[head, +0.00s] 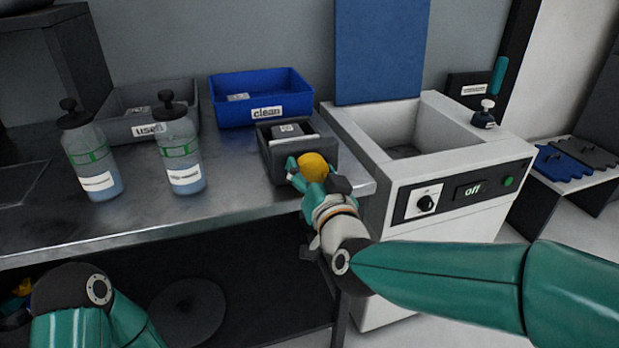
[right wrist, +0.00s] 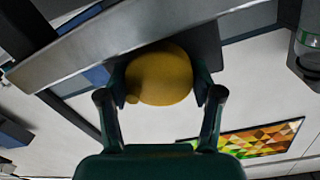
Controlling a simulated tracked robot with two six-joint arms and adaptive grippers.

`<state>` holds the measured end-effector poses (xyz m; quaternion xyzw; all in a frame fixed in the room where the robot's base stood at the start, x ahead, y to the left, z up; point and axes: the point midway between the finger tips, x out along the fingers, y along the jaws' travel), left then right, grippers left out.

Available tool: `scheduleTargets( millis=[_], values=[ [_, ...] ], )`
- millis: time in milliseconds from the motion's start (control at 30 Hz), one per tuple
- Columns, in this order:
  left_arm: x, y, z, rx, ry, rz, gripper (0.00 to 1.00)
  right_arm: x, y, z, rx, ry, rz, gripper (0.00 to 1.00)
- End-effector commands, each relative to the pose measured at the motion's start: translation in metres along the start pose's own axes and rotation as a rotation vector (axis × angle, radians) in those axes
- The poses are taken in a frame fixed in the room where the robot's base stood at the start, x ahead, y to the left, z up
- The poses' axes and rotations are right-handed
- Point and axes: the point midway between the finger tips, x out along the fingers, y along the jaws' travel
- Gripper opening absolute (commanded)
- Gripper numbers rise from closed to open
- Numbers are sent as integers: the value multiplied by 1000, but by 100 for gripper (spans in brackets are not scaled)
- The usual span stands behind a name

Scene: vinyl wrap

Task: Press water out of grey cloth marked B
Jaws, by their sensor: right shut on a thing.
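A dark grey open box (head: 268,158), which looks like a press, stands at the bench's front right. Inside it a grey item with a pale label (head: 287,129) shows; it may be the cloth, but I cannot read its letter. My right gripper (head: 310,172) is shut on a round yellow knob (head: 314,163) at the box's front right. In the right wrist view the yellow knob (right wrist: 159,76) sits between both fingers (right wrist: 160,95). Of my left arm only links show at the lower left; its gripper is not clearly seen.
A grey "used" tray (head: 118,130) and a blue "clean" tray (head: 284,89) stand behind. Two liquid bottles (head: 95,162) (head: 183,155) stand left of the box. A white basin unit (head: 460,155), its panel reading "off", stands at the right. The bench's front is clear.

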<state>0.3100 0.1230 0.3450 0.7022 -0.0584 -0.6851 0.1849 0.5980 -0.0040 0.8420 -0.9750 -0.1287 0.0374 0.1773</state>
Motion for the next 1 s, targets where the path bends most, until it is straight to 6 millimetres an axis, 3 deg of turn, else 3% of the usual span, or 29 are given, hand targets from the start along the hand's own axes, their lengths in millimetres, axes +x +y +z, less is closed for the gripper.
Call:
scheduleTargets(
  millis=[500, 533, 633, 667, 1000],
  values=[
    [2, -1, 0, 0, 0, 0, 0, 0, 1, 3, 30, -9, 2, 30],
    [2, -1, 0, 0, 0, 0, 0, 0, 1, 3, 30, -9, 2, 70],
    [2, -1, 0, 0, 0, 0, 0, 0, 1, 2, 29, -8, 2, 87],
    [2, -1, 0, 0, 0, 0, 0, 0, 1, 2, 29, -7, 2, 91],
    [2, -1, 0, 0, 0, 0, 0, -1, 0, 1, 28, -4, 1, 91]
  ],
)
